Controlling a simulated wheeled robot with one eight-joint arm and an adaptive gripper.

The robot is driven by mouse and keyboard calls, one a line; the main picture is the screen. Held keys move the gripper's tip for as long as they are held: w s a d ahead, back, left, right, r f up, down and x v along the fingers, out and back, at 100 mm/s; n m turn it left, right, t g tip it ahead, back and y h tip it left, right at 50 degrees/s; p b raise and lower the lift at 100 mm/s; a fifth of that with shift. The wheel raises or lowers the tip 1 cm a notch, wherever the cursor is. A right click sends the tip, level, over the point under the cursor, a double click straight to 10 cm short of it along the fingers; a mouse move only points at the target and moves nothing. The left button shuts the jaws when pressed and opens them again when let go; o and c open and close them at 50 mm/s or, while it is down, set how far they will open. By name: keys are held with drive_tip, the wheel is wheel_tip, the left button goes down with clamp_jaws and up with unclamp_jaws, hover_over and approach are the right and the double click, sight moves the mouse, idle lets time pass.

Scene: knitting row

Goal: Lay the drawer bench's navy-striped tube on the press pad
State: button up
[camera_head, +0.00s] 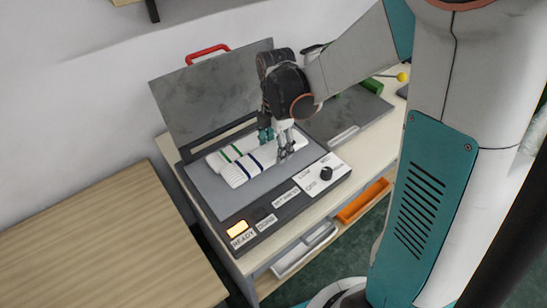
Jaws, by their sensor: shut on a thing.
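The press pad (215,194) is a grey plate in an open press on the bench. A white tube with navy stripes (238,173) lies along the near part of the pad. My gripper (277,147) is shut at the right part of this tube, with its fingers pointing down. The tube appears to rest on the pad or just above it; I cannot tell which. A white tube with green stripes (220,159) lies close behind it, roughly parallel. The gripper hides part of both tubes' right ends.
The raised press lid (200,105) with a red handle (207,53) stands behind the pad. The front panel has a lit READY lamp (238,228) and a black knob (326,173). A white tray (304,252) and an orange tray (361,202) sit below. A bare wooden table (95,245) stands left.

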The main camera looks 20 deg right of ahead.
drive_tip(key=shift+f+b, duration=0.8)
drive_tip(key=shift+f, duration=1.7)
drive_tip(key=shift+f, duration=0.1)
drive_tip(key=o, duration=0.8)
drive_tip(key=shift+o, duration=0.2)
